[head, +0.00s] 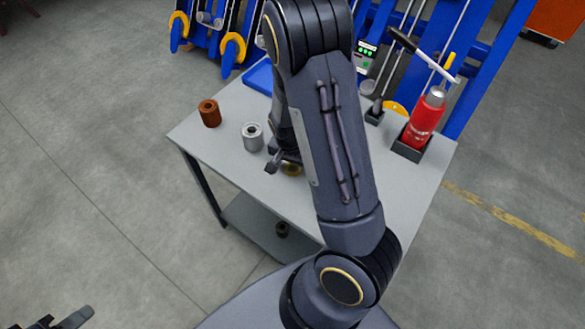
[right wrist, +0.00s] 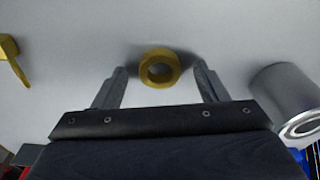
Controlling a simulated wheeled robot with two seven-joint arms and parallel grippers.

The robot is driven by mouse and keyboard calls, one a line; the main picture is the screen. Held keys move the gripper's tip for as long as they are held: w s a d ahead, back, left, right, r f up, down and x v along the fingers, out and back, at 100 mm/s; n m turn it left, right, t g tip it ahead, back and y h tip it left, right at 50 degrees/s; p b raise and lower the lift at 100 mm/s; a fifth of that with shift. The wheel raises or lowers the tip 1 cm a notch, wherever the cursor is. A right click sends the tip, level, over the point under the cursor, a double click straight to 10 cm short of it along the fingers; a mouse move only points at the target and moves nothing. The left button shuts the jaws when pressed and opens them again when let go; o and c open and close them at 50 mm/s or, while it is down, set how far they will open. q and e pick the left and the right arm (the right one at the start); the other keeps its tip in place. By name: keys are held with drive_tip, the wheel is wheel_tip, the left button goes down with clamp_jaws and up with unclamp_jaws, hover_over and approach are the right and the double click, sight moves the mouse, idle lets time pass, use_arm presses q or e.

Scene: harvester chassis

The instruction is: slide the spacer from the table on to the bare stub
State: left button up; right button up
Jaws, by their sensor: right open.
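A silver hollow cylinder (head: 252,137), which looks like a spacer, stands on the grey table (head: 225,150); it also shows in the right wrist view (right wrist: 287,98). A brown hollow cylinder (head: 209,113) stands farther left. I cannot tell for certain which piece is the spacer. My right gripper (head: 280,164) is low over the table, right of the silver cylinder. It is open, its fingers (right wrist: 160,86) on either side of a brass ring (right wrist: 159,68). The ring shows partly in the head view (head: 291,169). My left gripper (head: 68,319) is cut off at the lower left. I cannot make out the bare stub.
A blue chassis (head: 480,62) with yellow rings stands behind the table. A red bottle (head: 424,120) in a dark holder and a hammer (head: 425,55) are at the back right. A dark piece (head: 282,229) lies on the lower shelf. My right arm hides the table's middle.

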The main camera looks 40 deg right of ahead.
drive_tip(key=shift+c, duration=0.4)
drive_tip(key=c, duration=1.1)
